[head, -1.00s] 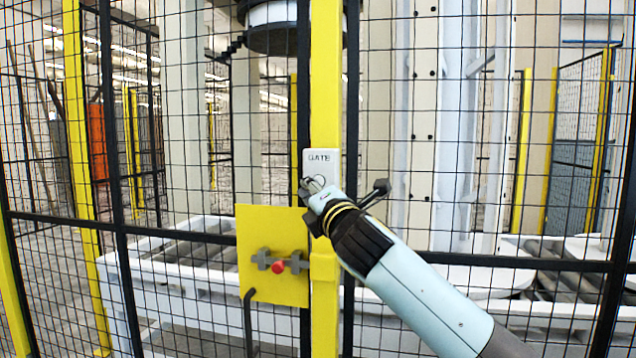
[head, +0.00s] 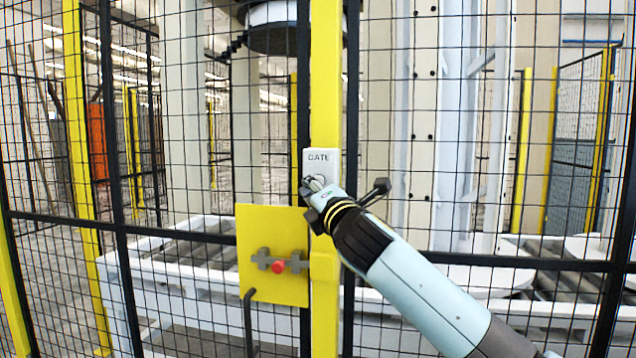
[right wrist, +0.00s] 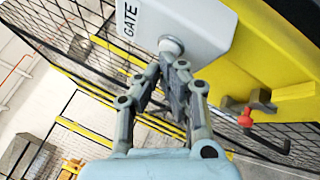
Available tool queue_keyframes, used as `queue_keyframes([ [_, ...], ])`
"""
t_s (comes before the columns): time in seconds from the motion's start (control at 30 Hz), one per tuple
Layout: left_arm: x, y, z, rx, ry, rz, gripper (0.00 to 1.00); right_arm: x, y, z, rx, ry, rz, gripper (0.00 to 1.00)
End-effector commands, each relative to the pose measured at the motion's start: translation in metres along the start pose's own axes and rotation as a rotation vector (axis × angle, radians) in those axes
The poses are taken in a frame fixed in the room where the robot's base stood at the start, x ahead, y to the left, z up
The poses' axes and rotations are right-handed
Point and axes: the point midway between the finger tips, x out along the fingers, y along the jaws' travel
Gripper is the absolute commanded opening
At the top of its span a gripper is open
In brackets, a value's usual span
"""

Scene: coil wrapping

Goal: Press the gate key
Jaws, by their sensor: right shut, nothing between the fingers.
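A white box marked GATE (head: 320,162) is fixed to the yellow post. In the right wrist view the box (right wrist: 200,24) carries a round, pale key (right wrist: 171,46) on its face. My right gripper (head: 312,186) is shut and empty in front of the lower part of the box. In the right wrist view its fingertips (right wrist: 174,68) are just by the key; whether they touch it I cannot tell. In the head view the gripper hides the key. My left gripper is not in view.
The yellow post (head: 325,100) and black mesh fence stand directly ahead. A yellow plate (head: 256,222) with a grey latch and red knob (head: 278,265) is left of the post, below the box. White roller conveyors (head: 180,275) lie behind the mesh.

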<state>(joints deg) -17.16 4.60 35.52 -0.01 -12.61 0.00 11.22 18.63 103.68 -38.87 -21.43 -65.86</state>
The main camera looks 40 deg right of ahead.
Motion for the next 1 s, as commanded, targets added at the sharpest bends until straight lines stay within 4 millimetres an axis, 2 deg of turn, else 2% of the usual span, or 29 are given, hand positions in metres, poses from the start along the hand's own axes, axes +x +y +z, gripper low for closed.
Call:
queue_keyframes([
  [0.53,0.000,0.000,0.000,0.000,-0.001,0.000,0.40,0.002,-0.001,0.001,0.000,0.000,0.000,0.00],
  [1.0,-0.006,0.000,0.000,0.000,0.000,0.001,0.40,-0.011,0.006,-0.006,0.000,-0.001,0.000,0.00],
])
